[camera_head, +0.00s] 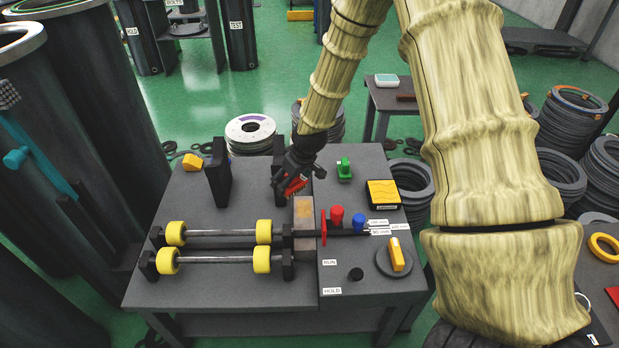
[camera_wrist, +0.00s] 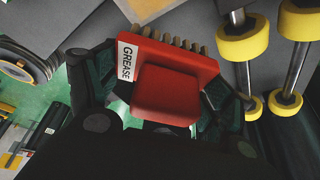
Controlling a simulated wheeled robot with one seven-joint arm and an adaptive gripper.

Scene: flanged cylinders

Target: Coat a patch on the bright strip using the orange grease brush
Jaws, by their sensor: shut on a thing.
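My gripper (camera_head: 290,176) is shut on the grease brush (camera_head: 294,187), a red block that looks more red than orange. In the wrist view the brush (camera_wrist: 178,92) sits between the two fingers (camera_wrist: 160,100), with a white "GREASE" label and a row of tan bristles along its upper edge. The bright strip (camera_head: 304,213) is a narrow plate with a tan-orange area, between the rollers and the right-hand panel. The brush is just beyond the strip's far end; I cannot tell whether the bristles touch it. The strip's end (camera_wrist: 150,8) shows above the bristles in the wrist view.
Two shafts with yellow rollers (camera_head: 262,260) lie left of the strip. A black upright plate (camera_head: 217,172) stands behind them. Red (camera_head: 337,216) and blue (camera_head: 359,222) knobs, a green block (camera_head: 344,170) and a yellow box (camera_head: 383,194) stand at the right.

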